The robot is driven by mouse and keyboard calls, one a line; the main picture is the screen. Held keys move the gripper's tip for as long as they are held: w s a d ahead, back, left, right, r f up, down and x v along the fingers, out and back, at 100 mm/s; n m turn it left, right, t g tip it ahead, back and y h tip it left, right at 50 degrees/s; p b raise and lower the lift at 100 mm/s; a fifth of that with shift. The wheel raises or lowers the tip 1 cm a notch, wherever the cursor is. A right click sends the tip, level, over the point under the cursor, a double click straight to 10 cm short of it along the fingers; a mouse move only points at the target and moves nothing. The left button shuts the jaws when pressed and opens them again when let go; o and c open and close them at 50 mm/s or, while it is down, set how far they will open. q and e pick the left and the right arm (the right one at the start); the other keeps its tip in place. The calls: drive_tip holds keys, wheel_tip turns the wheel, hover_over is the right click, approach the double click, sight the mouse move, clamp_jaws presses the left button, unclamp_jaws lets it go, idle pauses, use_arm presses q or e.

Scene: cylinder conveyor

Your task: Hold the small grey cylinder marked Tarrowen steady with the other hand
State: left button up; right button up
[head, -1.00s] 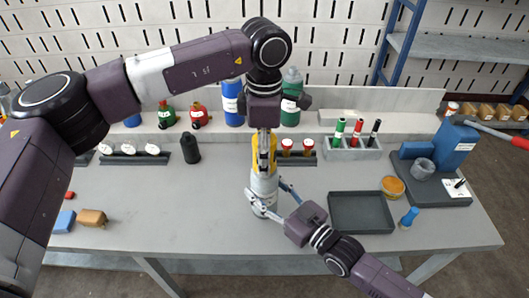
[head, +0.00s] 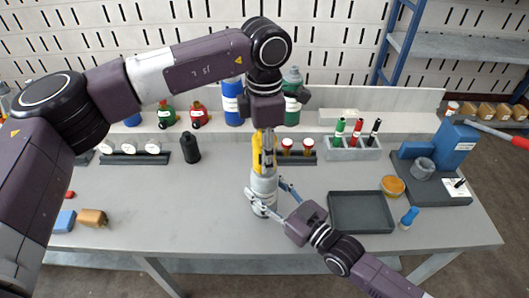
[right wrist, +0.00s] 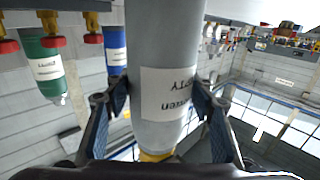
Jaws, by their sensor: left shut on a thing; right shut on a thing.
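The small grey cylinder (head: 264,184) stands upright near the middle of the bench, with a yellow top (head: 257,157). My left gripper (head: 266,160) comes down from above and is shut on the yellow top. My right gripper (head: 266,204) reaches in from the lower right and is shut around the cylinder's grey body. In the right wrist view the cylinder (right wrist: 166,45) appears upside down between both fingers. Its white label (right wrist: 168,95) is upside down there and partly hidden by a finger; I read only its ends, "TY" and "wen".
A black bottle (head: 190,148) stands behind left. The bench left of the cylinder is largely clear.

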use_arm(q)
drive_tip(key=n, duration=0.3)
drive_tip(key=shift+n, duration=0.3)
drive_tip(key=shift+n, duration=0.6)
drive_tip(key=n, duration=0.3)
drive_tip(key=shift+n, duration=0.7)
drive_tip(key=shift+n, duration=1.2)
drive_tip(key=n, duration=0.3)
drive_tip(key=shift+n, duration=0.3)
